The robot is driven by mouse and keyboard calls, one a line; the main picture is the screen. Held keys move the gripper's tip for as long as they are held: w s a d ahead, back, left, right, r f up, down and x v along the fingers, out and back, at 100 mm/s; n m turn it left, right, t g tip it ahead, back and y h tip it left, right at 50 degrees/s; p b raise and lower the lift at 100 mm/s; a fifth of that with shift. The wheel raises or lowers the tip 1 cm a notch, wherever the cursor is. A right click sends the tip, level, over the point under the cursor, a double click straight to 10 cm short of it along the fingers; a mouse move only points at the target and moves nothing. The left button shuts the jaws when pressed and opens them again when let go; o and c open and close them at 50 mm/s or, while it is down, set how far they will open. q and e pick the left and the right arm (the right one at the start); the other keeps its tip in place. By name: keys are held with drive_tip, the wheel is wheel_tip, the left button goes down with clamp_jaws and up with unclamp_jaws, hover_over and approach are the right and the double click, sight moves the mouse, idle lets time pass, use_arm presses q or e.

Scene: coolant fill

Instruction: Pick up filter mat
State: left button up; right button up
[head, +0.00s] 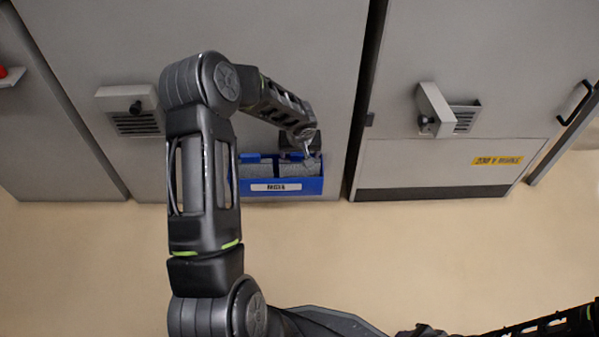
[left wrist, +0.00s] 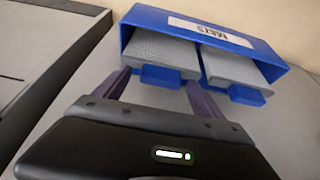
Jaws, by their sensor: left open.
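A blue holder (head: 285,187) with a white label hangs low on the grey cabinet front and holds two grey filter mats, each with a blue tab. The right mat (head: 300,169) in the head view is nearest my left gripper (head: 304,140). In the left wrist view the holder (left wrist: 200,27) appears the other way up. There my left gripper (left wrist: 160,88) is open, with one finger on each side of the blue tab of the left-hand mat (left wrist: 162,50). Contact cannot be told. The other mat (left wrist: 232,67) sits beside it. My right gripper is not seen.
A vent with an open grey cover (head: 433,108) is on the right cabinet, above a yellow label (head: 497,160). Another vent (head: 135,122) is at left. A black handle (head: 575,103) sticks out at far right. The beige floor (head: 400,250) in front is clear.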

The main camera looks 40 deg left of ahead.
use_arm(q)
drive_tip(key=shift+c, duration=0.3)
clamp_jaws()
idle(1.0)
